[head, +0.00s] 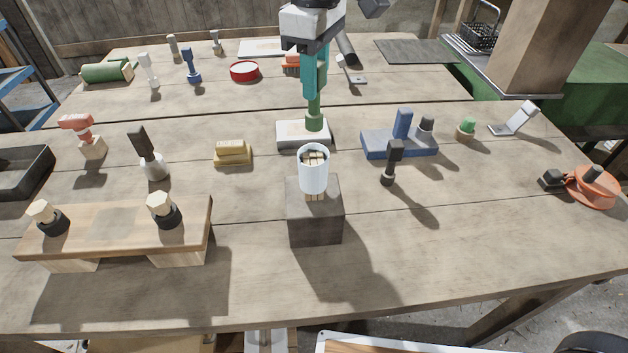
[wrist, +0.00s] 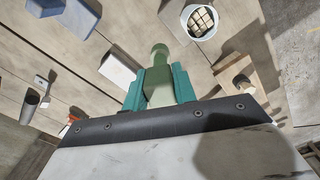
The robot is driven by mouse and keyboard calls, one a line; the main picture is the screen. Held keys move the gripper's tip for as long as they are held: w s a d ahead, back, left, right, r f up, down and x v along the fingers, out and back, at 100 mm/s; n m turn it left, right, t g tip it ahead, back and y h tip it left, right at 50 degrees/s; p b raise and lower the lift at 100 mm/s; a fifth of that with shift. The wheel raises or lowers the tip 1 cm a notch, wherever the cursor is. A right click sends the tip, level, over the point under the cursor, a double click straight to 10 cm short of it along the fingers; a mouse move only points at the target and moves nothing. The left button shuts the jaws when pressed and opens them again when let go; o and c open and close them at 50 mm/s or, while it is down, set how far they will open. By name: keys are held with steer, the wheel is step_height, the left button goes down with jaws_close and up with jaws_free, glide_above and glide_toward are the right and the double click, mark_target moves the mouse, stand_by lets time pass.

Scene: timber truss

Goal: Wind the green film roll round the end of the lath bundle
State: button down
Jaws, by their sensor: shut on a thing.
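My gripper (head: 315,88) is shut on a green piece with a slim neck and a rounded end (head: 314,116), which I take to be the film roll. The gripper's teal fingers also show in the wrist view (wrist: 160,88), either side of the green piece (wrist: 160,62). The lath bundle (head: 314,158) stands upright in a dark grey block (head: 314,225). A whitish sleeve or band (head: 313,177) surrounds its upper end; the lath ends show inside it in the wrist view (wrist: 202,20). The held piece is behind the bundle in the head view, apart from it.
A white block (head: 292,136) is below and behind the held piece. A blue base with upright parts (head: 380,146) stands to the right, near a dark-headed tool (head: 392,160). A yellow block (head: 233,152) and a low wooden bench (head: 120,235) lie left. Another green roll (head: 105,72) lies back left.

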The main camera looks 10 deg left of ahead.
steer(key=shift+w+r, duration=0.2)
steer(key=shift+r, duration=0.9)
steer(key=shift+w+r, duration=0.15)
steer(key=shift+r, duration=0.9)
